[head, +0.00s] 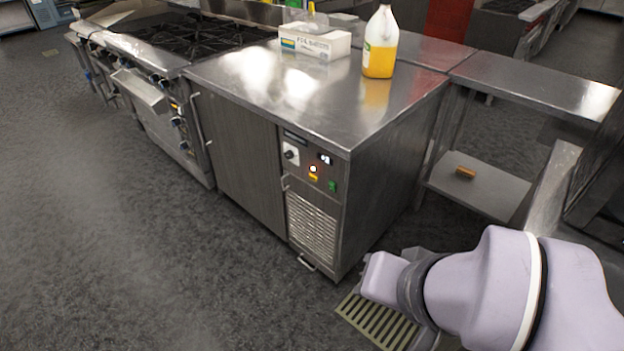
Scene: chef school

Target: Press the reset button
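A control panel (310,166) is on the front of the steel cabinet (236,160), near its right corner. It bears a round knob (290,153), a small lit display (325,159), a glowing red-rimmed button (313,169) with a yellow label (313,178) under it, and a green switch (332,186). Labels are too small to read, so I cannot tell for sure which is the reset button. My lilac arm comes in from the lower right, its visible end apart from the panel and to its lower right. I cannot make out my gripper's fingers.
A stove (160,95) adjoins the cabinet at left. On the cabinet top stand a white box (316,43) and a bottle of yellow liquid (380,45). A steel table (535,85) with a lower shelf stands at right. Floor in front of the cabinet is clear.

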